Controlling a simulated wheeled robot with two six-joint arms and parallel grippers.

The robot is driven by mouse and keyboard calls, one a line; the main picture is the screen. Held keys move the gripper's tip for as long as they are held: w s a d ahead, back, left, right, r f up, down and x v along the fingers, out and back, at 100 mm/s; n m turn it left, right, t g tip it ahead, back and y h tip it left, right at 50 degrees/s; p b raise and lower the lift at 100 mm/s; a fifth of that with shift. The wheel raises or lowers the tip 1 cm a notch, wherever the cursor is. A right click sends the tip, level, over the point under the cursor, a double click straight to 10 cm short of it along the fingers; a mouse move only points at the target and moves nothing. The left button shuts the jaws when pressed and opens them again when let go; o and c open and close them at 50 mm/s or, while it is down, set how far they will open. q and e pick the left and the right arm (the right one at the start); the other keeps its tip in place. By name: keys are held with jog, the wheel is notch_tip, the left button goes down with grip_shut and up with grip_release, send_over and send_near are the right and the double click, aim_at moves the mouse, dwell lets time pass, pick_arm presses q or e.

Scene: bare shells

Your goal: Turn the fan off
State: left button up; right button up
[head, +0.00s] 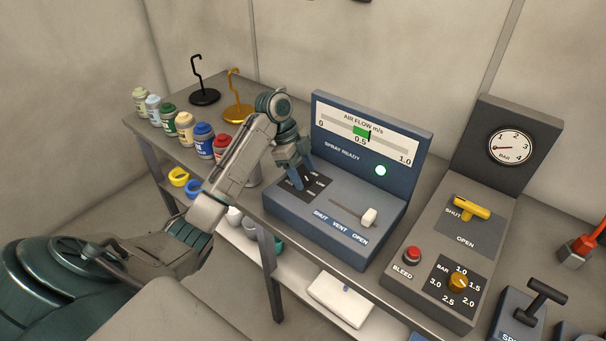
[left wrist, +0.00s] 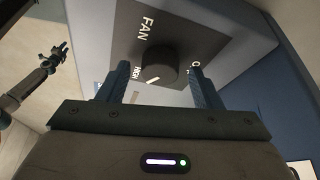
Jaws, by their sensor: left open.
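The fan knob (left wrist: 158,64) is a dark round dial on a dark panel marked FAN, on the blue console (head: 335,222). In the left wrist view its white mark is on the near side, close to the word HIGH; the label at right is partly hidden by a finger. My left gripper (head: 302,183) is open over the panel, its fingers on either side of the knob; I cannot tell whether they touch it. In the head view the gripper mostly hides the knob. My right gripper (left wrist: 60,50) appears small at the left of the left wrist view, its jaw state unclear.
The console has a white slider (head: 369,216) at OPEN, a green lamp (head: 380,170) and an air flow gauge (head: 362,134) near 0.5. A grey console (head: 430,278) with a yellow lever (head: 470,207) stands at right. Paint jars (head: 185,127) and hooked stands (head: 205,95) are at left.

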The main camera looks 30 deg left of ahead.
pick_arm(q)
jog(key=shift+f, duration=0.1)
jog(key=c, duration=0.9)
jog(key=shift+c, duration=0.5)
pick_arm(e)
jog(key=shift+s+d, duration=0.3)
jog(key=shift+s, duration=0.25)
